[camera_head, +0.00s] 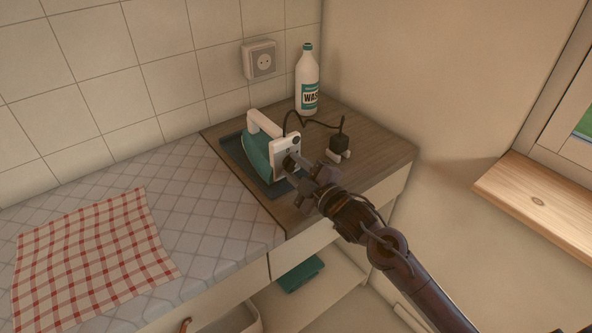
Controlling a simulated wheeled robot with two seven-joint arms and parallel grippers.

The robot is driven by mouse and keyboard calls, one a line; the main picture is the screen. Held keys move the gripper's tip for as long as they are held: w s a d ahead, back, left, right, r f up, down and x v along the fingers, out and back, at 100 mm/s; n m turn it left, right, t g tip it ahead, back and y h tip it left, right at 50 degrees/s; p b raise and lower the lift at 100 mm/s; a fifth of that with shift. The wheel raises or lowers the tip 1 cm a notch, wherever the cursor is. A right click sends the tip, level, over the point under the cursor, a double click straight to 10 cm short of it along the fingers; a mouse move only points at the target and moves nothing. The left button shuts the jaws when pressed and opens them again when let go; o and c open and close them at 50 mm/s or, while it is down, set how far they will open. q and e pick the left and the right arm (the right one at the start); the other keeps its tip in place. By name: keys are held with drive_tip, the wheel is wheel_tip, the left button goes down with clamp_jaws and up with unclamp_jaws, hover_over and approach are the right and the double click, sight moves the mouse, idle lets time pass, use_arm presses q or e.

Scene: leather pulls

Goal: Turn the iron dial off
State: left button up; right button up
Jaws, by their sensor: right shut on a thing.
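The iron (258,152), teal with a white handle and a white end plate, stands on a dark mat (231,143) on the wooden counter. Its end plate faces my right arm. My right gripper (292,163) is at that plate, its fingers shut on the dial there. The dial is mostly hidden by the fingers, so its setting cannot be read. My left gripper is not in view.
A white bottle (307,84) stands behind the iron near the wall socket (260,61). A quilted pad (205,195) with a red-checked cloth (90,255) covers the left counter. A wooden sill (537,200) juts out at right. The counter's right end is clear.

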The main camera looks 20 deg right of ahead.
drive_tip(key=n, duration=0.1)
drive_tip(key=n+b, duration=0.1)
drive_tip(key=n, duration=0.1)
drive_tip(key=shift+f+n, duration=0.2)
drive_tip(key=shift+n, duration=0.1)
drive_tip(key=shift+n+b, duration=0.75)
drive_tip(key=shift+n, duration=0.75)
drive_tip(key=o, duration=1)
drive_tip(key=shift+c, duration=0.2)
